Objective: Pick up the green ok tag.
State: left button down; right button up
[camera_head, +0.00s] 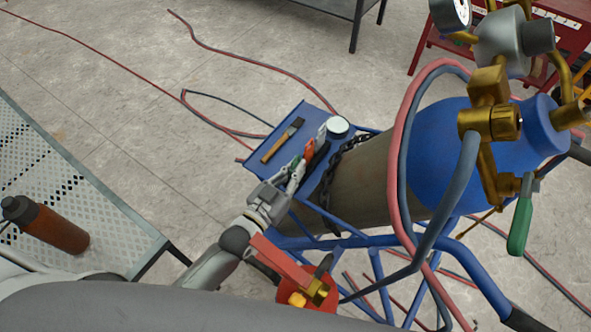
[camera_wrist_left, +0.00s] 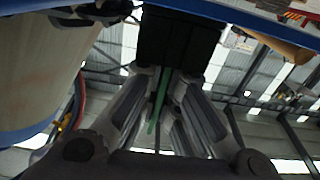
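My left gripper (camera_head: 298,172) reaches in from below at the blue tray on the gas bottle cart, close to the tools lying there. In the left wrist view its two fingers (camera_wrist_left: 165,92) are nearly together. A thin green strip, which looks like the green ok tag (camera_wrist_left: 159,100) seen edge-on, stands between them. The fingers look shut on it. Its lettering does not show. In the head view the tag is too small and too covered by the gripper to make out clearly. My right gripper is not in view.
The blue tray (camera_head: 262,171) holds a wooden-handled brush (camera_head: 283,140) and a round white-topped can (camera_head: 338,126). A chain (camera_head: 338,165) wraps the gas bottle (camera_head: 375,175) right beside the gripper. Red and blue hoses (camera_head: 398,150) hang to the right. A perforated bench (camera_head: 115,232) stands left.

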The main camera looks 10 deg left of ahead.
aim_at(295, 159)
pick_arm(q)
notch_tip(295, 159, up, 10)
jog(key=shift+p, duration=0.55)
dwell(0.5)
